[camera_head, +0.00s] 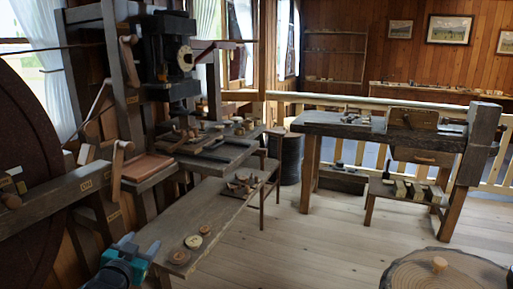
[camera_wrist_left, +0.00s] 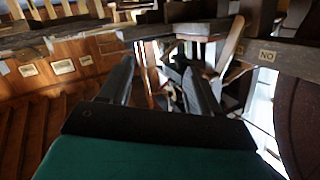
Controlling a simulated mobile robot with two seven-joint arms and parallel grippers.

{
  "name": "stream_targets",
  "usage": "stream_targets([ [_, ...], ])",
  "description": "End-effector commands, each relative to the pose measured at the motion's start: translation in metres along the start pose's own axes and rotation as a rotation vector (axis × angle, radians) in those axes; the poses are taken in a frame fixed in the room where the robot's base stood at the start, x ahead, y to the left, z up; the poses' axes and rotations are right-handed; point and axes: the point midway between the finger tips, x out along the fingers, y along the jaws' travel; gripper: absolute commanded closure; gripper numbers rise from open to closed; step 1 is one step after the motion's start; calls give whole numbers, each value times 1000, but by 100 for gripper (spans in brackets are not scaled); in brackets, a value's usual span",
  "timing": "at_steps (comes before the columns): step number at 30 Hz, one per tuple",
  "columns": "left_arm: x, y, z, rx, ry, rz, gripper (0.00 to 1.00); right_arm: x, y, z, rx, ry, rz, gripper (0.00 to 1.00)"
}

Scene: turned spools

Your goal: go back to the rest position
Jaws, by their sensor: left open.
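My left gripper (camera_head: 122,266), teal and dark, shows at the bottom left in the head view, beside the near end of the long low bench (camera_head: 226,210). In the left wrist view my left gripper (camera_wrist_left: 158,68) has its two dark fingers spread apart, with nothing held between them. Round wooden discs (camera_head: 193,241) lie on the near end of the bench, to the right of the gripper. A small wooden piece (camera_head: 440,264) stands on a round wooden top (camera_head: 415,275) at the bottom right. My right gripper does not show.
A large dark wheel (camera_head: 32,170) and a heavy timber frame (camera_head: 117,80) stand at the left. A workbench (camera_head: 340,126) stands at the back right before a pale railing (camera_head: 290,103). The plank floor (camera_head: 320,240) between the bench and the round top is clear.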

Motion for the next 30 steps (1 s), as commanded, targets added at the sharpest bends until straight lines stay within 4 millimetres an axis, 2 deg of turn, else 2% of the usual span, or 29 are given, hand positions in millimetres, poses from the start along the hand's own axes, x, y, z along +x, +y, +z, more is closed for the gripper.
stream_targets([
  [1,-18,21,26,-10,-36,31,37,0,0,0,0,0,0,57],
  [3,-43,47,55,-27,-79,70,37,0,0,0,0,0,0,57],
  [5,-69,68,78,-45,-117,103,37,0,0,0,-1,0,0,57],
  [9,-134,114,125,-94,-210,172,37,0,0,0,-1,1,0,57],
  [12,-181,139,148,-131,-272,210,37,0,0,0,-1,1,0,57],
  [16,-228,159,165,-171,-333,240,37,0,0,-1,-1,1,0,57],
  [18,-245,166,169,-186,-356,250,37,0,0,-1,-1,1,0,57],
  [21,-260,171,173,-199,-375,257,37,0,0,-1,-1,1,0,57],
  [30,-264,172,174,-203,-381,260,37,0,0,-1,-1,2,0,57],
])
